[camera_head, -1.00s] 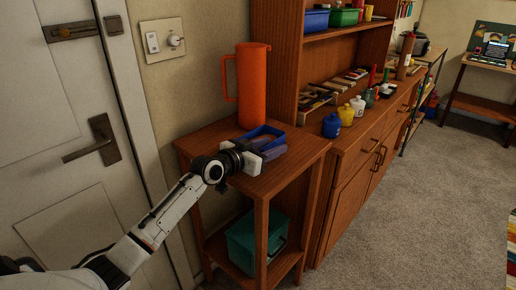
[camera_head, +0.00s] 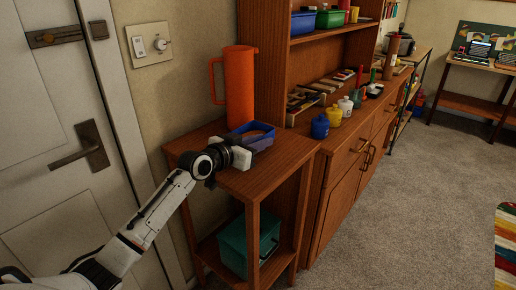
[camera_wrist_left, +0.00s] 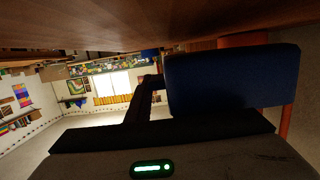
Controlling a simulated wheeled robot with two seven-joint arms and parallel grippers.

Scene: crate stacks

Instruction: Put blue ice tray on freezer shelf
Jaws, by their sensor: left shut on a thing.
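The blue ice tray (camera_head: 258,133) is at the top of the narrow wooden stand (camera_head: 290,153), just in front of the orange jug (camera_head: 239,88). My left gripper (camera_head: 243,149) reaches in from the left and is shut on the tray's near side. I cannot tell whether the tray touches the stand's top. In the left wrist view a blue face of the tray (camera_wrist_left: 225,80) is close beyond the dark fingers, which hide its lower part. My right gripper is not in view. No freezer shelf shows in these frames.
The orange jug stands close behind the tray. A teal bin (camera_head: 248,243) is on the stand's lower shelf. To the right, a wooden cabinet (camera_head: 345,185) carries a blue pot (camera_head: 320,127), a yellow pot (camera_head: 334,115) and other items. Open carpet (camera_head: 430,200) lies right of it.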

